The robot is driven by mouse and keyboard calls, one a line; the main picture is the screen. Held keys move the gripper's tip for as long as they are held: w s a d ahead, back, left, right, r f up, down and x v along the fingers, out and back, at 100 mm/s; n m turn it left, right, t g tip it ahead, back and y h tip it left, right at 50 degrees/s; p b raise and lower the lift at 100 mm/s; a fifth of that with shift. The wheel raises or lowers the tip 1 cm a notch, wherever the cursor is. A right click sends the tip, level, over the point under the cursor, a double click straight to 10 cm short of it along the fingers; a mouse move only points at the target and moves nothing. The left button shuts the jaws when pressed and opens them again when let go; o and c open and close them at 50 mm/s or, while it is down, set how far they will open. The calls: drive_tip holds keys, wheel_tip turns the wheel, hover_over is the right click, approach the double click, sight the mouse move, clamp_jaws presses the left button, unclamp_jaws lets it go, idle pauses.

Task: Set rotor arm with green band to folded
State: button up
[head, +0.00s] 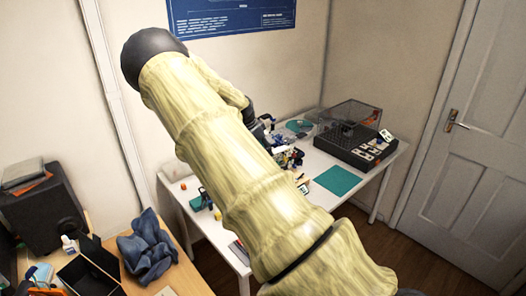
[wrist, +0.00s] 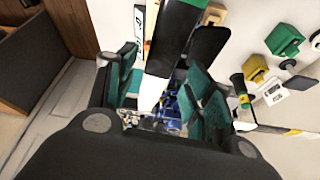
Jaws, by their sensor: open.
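My gripper (wrist: 164,84) is open in the wrist view, with a teal-padded finger on each side. A dark arm-like piece with a green band (wrist: 187,4) at its upper end reaches down between the fingers, with a white part at its lower end. It looks like the green-banded rotor arm, but its full shape is cut off by the frame. I cannot tell whether a finger touches it. Blurred blue and metallic parts show beyond the fingers. In the head view my own arm covers much of the workbench, and the gripper and rotor arm cannot be made out.
The white table (head: 225,236) bears small parts, a green mat (head: 338,180) and a black case with a clear lid (head: 350,112). A wooden desk with a blue cloth (head: 147,246) stands at left. Green (wrist: 284,40) and yellow (wrist: 255,68) blocks lie right in the wrist view.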

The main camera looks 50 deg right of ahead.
drive_tip(key=v, duration=1.1)
drive_tip(key=shift+r, duration=0.2)
